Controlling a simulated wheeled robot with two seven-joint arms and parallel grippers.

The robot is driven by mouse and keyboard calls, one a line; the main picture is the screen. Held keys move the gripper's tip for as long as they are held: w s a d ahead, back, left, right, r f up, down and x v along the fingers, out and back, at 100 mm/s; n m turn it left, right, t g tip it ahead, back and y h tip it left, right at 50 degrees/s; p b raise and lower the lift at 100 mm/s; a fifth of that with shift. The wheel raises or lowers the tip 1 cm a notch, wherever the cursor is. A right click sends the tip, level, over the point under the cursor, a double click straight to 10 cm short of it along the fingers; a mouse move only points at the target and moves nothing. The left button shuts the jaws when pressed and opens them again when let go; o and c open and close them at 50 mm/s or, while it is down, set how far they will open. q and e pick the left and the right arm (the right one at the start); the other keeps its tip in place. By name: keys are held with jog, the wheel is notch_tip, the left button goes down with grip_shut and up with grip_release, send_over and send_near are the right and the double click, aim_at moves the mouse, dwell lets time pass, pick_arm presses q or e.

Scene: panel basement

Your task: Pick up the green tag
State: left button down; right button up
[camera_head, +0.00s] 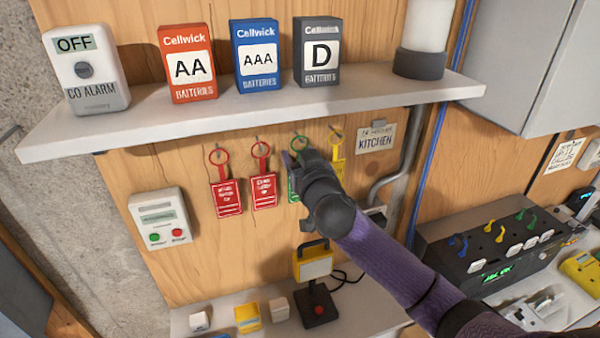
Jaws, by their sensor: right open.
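The green tag (293,186) hangs by a green ring from a hook on the wooden panel, under the shelf. My right gripper (291,160) is in front of it and hides most of the tag. The jaws are open; whether they touch the tag cannot be seen. Two red tags (227,197) hang to the left, the nearer one (264,191) close beside the green one. A yellow tag (337,157) hangs just right, partly behind my gripper. My left gripper is not in view.
A shelf (250,112) with battery boxes (187,65) and a CO alarm (86,70) juts out above the tags. A white box with buttons (159,225) is on the panel at left. A yellow lamp (312,265) stands on the lower shelf. A black key unit (490,250) is at right.

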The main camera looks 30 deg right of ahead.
grip_shut()
dwell(1.4)
